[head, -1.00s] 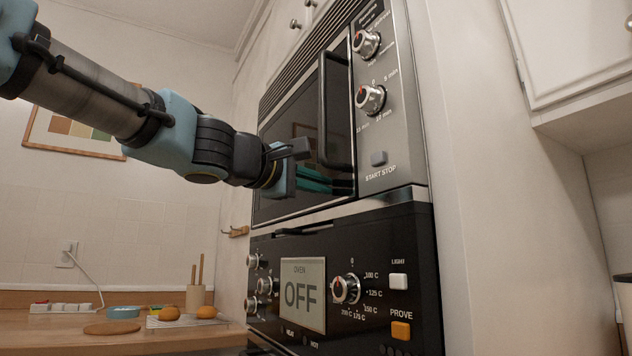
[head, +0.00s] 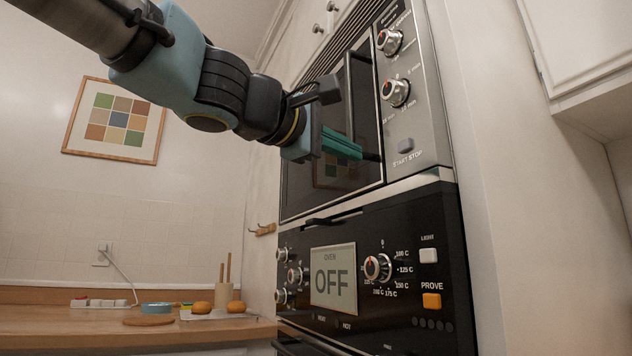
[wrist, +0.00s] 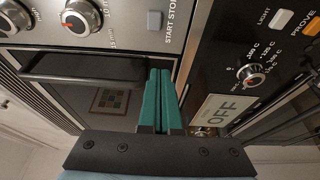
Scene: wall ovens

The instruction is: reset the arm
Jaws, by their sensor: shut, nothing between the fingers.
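My gripper (head: 372,157) is in front of the upper oven's dark glass door, at its lower right. Its teal fingers are together with nothing between them. In the wrist view the gripper (wrist: 160,75) points at the oven front, near the strip between the upper and lower ovens. The upper oven's black door handle (wrist: 85,67) lies beside the fingers there; I cannot tell whether they touch it. In the head view the arm hides part of the door (head: 345,190). The upper door looks shut.
The lower oven's panel (head: 455,240) has knobs, buttons and a display (head: 333,280) reading OFF. The upper oven's knobs (head: 396,92) are at the right. A wooden counter (head: 215,330) at the lower left holds buns (head: 201,307), a blue dish (head: 157,308) and a utensil pot (head: 226,290).

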